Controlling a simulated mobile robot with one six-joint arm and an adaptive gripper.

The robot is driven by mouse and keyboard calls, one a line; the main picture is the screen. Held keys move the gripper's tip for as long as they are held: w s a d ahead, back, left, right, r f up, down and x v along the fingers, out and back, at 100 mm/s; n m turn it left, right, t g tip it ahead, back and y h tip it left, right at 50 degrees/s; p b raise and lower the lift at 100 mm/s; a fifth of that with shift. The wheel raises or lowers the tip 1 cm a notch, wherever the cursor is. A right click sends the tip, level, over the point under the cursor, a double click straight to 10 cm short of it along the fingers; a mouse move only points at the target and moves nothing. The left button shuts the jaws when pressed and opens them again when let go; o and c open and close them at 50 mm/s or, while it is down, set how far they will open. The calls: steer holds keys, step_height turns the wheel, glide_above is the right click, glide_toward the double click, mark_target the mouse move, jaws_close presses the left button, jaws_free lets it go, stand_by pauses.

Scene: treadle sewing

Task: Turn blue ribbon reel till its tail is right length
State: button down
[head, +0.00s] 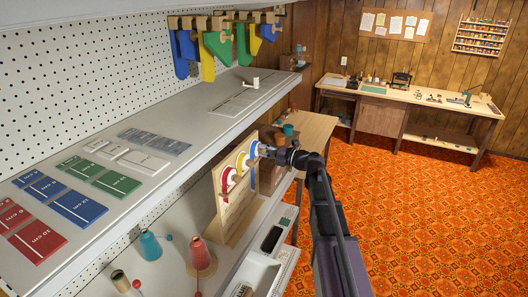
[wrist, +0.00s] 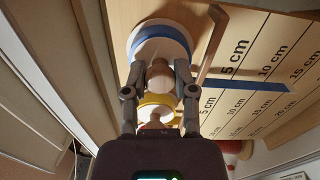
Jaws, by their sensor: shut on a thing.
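The blue ribbon reel (wrist: 133,38) is at the top of the wrist view, a white disc with a blue rim on a wooden board (wrist: 212,12). My gripper (wrist: 160,72) is shut on its round wooden knob (wrist: 160,77). The blue ribbon tail (wrist: 250,84) runs right across the board's printed cm lines. Its end lies beyond the 10 cm label, near the 15 cm label; I cannot tell exactly which line it meets. In the head view my gripper (head: 266,150) is at the blue reel (head: 254,150), which it partly hides.
The yellow reel (head: 242,164) and red reel (head: 229,180) are beside the blue one on the same board. Above is a grey shelf (head: 190,105) with coloured cm cards (head: 80,207). Thread cones (head: 201,258) stand below left. Orange carpet lies open to the right.

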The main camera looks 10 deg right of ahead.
steer(key=shift+c, duration=2)
jaws_free()
steer(key=shift+d, duration=0.15)
steer(key=v, duration=1.2)
